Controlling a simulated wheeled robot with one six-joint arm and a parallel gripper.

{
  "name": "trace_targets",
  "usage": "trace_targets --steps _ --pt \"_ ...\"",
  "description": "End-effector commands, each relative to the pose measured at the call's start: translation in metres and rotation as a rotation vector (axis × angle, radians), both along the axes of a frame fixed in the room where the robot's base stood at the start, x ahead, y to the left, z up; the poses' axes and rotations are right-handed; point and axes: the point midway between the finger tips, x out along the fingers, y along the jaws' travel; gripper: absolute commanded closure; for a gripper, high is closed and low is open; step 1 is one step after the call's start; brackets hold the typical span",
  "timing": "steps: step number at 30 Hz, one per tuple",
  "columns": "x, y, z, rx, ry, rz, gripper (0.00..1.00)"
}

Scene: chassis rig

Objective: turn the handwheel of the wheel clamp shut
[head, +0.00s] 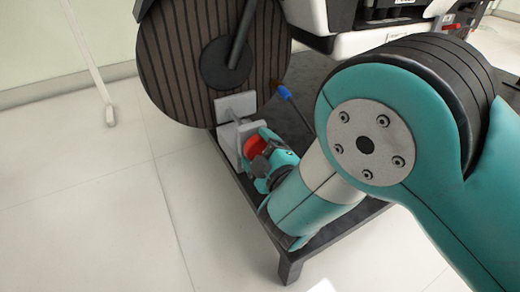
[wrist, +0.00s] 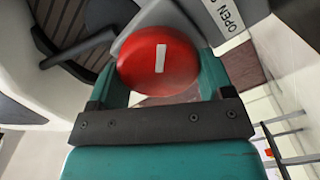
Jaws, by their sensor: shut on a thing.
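The handwheel (wrist: 158,58) is a round red knob with a white bar mark on its face. In the wrist view it sits between the two fingers of my gripper (wrist: 160,75), which is shut on it. In the head view the red handwheel (head: 256,146) shows only in part behind my gripper (head: 268,150). The wheel clamp (head: 230,135) is a light grey block beside the lower edge of a large dark wheel (head: 200,60). In the wrist view the white bar stands nearly upright, and a label reading "OPEN" (wrist: 228,17) is at the upper right.
The clamp stands at the corner of a dark low platform (head: 283,238) on legs. A blue-tipped lever (head: 284,92) is above and right of the clamp. A thin white stand (head: 108,112) is at the left. Pale tiled floor (head: 100,210) is clear at the left.

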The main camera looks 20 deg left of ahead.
Motion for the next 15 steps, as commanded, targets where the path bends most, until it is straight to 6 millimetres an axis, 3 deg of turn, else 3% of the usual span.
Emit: trace_targets --steps 15 --pt "-0.0038 0.0027 -0.0004 0.039 0.043 0.011 0.5"
